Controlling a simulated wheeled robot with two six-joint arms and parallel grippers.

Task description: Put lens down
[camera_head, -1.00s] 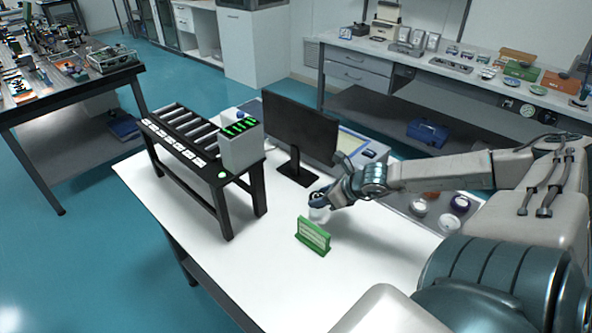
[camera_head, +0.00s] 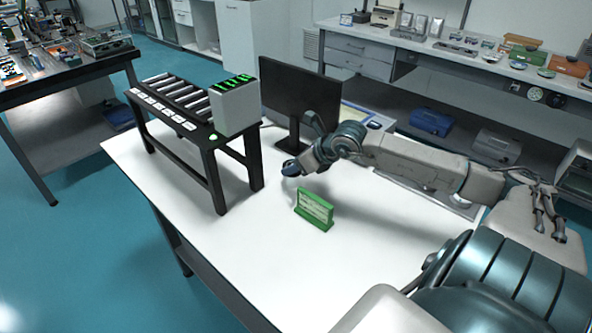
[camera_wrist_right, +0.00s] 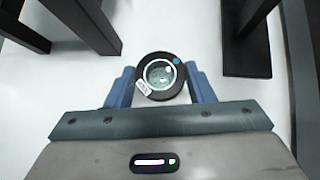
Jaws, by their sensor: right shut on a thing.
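The lens (camera_wrist_right: 160,77) shows in the right wrist view as a round glass disc in a black ring, with a small white label and a teal dot. My right gripper (camera_wrist_right: 161,84) has its two blue fingers shut on the ring, one at each side. In the head view my right gripper (camera_head: 291,169) is low over the white table (camera_head: 240,213), in front of the monitor stand. The lens is hardly visible there, and I cannot tell whether it touches the table. My left gripper is not in view.
A green sign holder (camera_head: 314,211) stands just in front of the right gripper. A black monitor (camera_head: 300,100) is behind it. A black-legged rack with rollers (camera_head: 178,110) and a grey box (camera_head: 233,105) stand to the left. The table's front area is clear.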

